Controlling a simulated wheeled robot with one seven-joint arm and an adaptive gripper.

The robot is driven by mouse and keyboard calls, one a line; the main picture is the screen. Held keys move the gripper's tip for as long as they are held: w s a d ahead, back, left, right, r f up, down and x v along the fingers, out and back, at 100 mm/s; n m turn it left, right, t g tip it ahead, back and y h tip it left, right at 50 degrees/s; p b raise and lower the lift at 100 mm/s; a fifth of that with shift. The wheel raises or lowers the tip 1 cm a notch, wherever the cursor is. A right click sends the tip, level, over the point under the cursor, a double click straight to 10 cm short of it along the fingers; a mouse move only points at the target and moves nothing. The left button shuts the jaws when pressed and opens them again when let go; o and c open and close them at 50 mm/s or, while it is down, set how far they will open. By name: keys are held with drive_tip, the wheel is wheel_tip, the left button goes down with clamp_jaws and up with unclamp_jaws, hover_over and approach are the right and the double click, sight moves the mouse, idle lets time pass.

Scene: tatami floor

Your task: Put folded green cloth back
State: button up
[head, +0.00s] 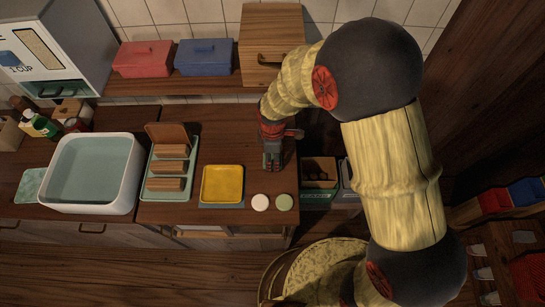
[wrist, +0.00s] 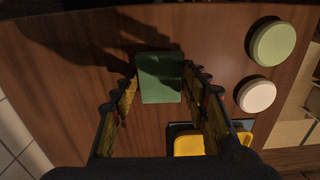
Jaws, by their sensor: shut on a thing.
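The folded green cloth (wrist: 159,70) is a small dark green rectangle between my fingertips in the wrist view. My gripper (wrist: 160,88) is shut on it, one finger along each side. In the head view my gripper (head: 271,163) points down over the right part of the wooden counter (head: 225,145), behind the yellow tray. The cloth is not clearly visible there, hidden by the gripper. I cannot tell whether it touches the counter.
A yellow tray (head: 222,184), a white disc (head: 260,202) and a green disc (head: 283,202) lie in front of the gripper. A rack of wooden pieces (head: 168,168) and a white basin (head: 92,173) stand left. A wooden box (head: 270,45) is on the shelf behind.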

drive_tip(key=o, duration=1.1)
drive_tip(key=shift+f, duration=0.15)
drive_tip(key=d+r+m+t+p, duration=0.1)
drive_tip(key=d+r+m, duration=0.1)
drive_tip(key=r, duration=0.8)
drive_tip(key=d+r+m+p, duration=0.1)
drive_tip(key=d+r+p, duration=0.15)
drive_tip(key=r, duration=0.75)
drive_tip(key=s+d+r+m+t, duration=0.4)
drive_tip(key=s+d+r+m, duration=1.1)
drive_tip(key=d+r, duration=0.2)
drive_tip(key=shift+s+m+t+b, duration=0.3)
drive_tip(key=shift+b, duration=0.05)
drive_tip(key=shift+d+r, duration=0.1)
